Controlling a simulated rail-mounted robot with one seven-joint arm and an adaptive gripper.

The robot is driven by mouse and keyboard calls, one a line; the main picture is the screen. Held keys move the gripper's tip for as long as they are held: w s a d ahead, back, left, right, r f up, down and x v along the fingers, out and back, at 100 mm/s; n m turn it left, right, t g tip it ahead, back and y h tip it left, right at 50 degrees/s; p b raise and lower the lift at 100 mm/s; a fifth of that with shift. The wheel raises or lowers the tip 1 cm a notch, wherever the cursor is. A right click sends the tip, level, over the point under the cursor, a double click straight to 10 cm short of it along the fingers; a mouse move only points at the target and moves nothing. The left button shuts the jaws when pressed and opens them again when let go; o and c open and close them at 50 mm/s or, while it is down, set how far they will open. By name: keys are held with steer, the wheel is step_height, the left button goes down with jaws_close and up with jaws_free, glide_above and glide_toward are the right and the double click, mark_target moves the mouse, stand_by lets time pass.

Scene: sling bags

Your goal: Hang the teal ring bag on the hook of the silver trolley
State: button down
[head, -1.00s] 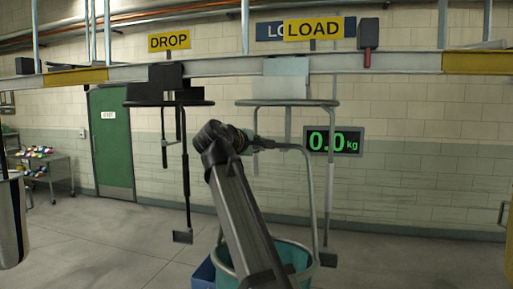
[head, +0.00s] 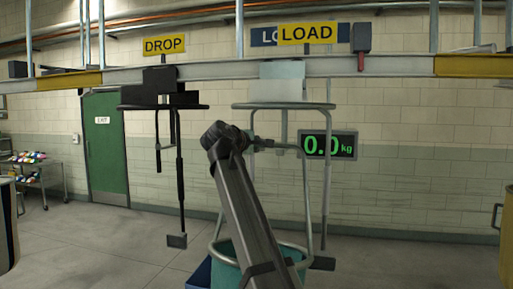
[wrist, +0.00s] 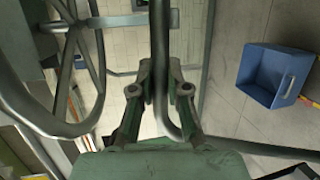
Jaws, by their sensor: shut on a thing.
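The teal ring bag (head: 228,272) hangs upright low in the head view, partly hidden behind my arm. Its grey handle (head: 308,195) rises to my gripper (head: 264,144). In the wrist view my fingers (wrist: 161,92) are shut around a grey bar (wrist: 159,45) of this handle. The silver trolley (head: 283,78) hangs on the overhead rail, above and beyond my gripper. Its curved bar (head: 290,106) passes above the handle top, apart from it in the picture. A thin grey post (head: 327,190) drops at the right; a dark foot (head: 322,264) shows near its lower end.
A black trolley (head: 158,92) hangs to the left under the DROP sign (head: 164,46). A scale display (head: 329,145) reads 0.0 kg. A blue bin (wrist: 272,75) stands on the floor. A large grey ring (wrist: 35,118) fills the wrist view's left side.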

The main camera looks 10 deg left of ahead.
steer(key=w+d+f+b, duration=0.1)
steer(key=w+f+b, duration=0.1)
steer(key=w, duration=1.3)
steer(key=shift+w+d+f+b, duration=0.15)
steer(key=shift+d+f+b, duration=0.15)
steer(key=shift+f, duration=0.25)
stand_by(0.8)
stand_by(0.3)
